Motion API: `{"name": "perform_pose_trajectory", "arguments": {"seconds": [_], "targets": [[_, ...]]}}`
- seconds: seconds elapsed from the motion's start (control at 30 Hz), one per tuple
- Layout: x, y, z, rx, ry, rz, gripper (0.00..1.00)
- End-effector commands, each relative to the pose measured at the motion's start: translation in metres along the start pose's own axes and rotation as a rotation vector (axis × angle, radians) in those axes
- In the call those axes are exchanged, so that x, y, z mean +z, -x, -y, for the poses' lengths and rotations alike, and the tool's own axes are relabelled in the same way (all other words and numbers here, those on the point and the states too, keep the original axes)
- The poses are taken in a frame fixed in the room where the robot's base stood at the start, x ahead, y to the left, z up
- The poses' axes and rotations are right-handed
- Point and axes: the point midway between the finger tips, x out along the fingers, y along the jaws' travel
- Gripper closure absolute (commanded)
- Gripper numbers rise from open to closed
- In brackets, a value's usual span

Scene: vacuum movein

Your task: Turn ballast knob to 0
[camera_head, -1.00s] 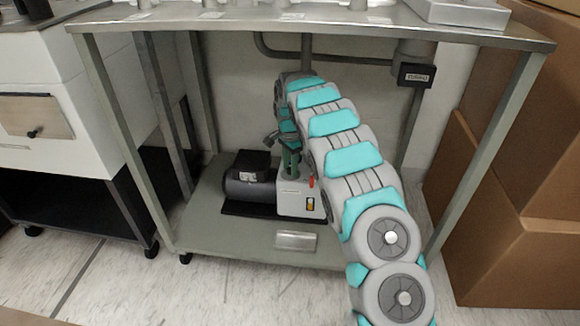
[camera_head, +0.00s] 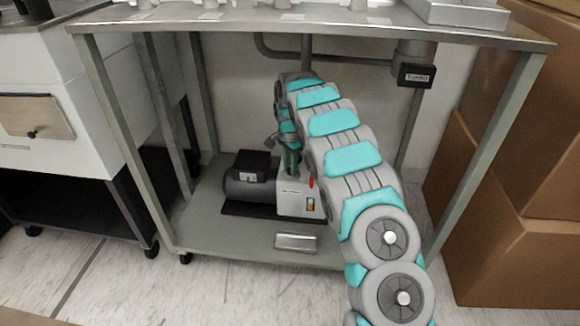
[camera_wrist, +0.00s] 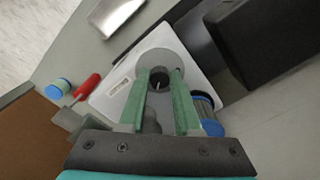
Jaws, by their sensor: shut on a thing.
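The black ballast knob (camera_wrist: 159,79) sits on a round grey disc on top of the white pump housing (camera_wrist: 118,95). In the wrist view a small light mark shows on the knob. My gripper (camera_wrist: 160,73) has its two green fingers on either side of the knob, shut on it from above. In the head view my gripper (camera_head: 290,162) points down over the white pump housing (camera_head: 297,198), and my arm partly hides it. The knob itself cannot be made out there. The pump's dark motor (camera_head: 247,178) lies to the left.
The pump stands on the lower shelf (camera_head: 215,232) of a metal table (camera_head: 300,27). A small metal tray (camera_head: 296,242) lies at the front. A red lever (camera_wrist: 87,86) sticks out beside the housing. Cardboard boxes (camera_head: 510,160) stand right; a white cabinet (camera_head: 60,120) stands left.

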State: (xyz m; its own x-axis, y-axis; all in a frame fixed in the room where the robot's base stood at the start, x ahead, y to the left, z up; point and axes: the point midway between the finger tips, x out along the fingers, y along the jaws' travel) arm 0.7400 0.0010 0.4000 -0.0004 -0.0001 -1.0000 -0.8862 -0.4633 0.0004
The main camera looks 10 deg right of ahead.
Motion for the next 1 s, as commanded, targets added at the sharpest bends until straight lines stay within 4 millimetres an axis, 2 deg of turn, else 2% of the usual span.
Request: {"name": "perform_pose_trajectory", "arguments": {"seconds": [0.27, 1.0], "targets": [[0.0005, 0.0006, -0.0001, -0.001, 0.204, 0.001, 1.0], [-0.0004, 0.0001, -0.0019, 0.001, 0.908, 0.001, 1.0]]}}
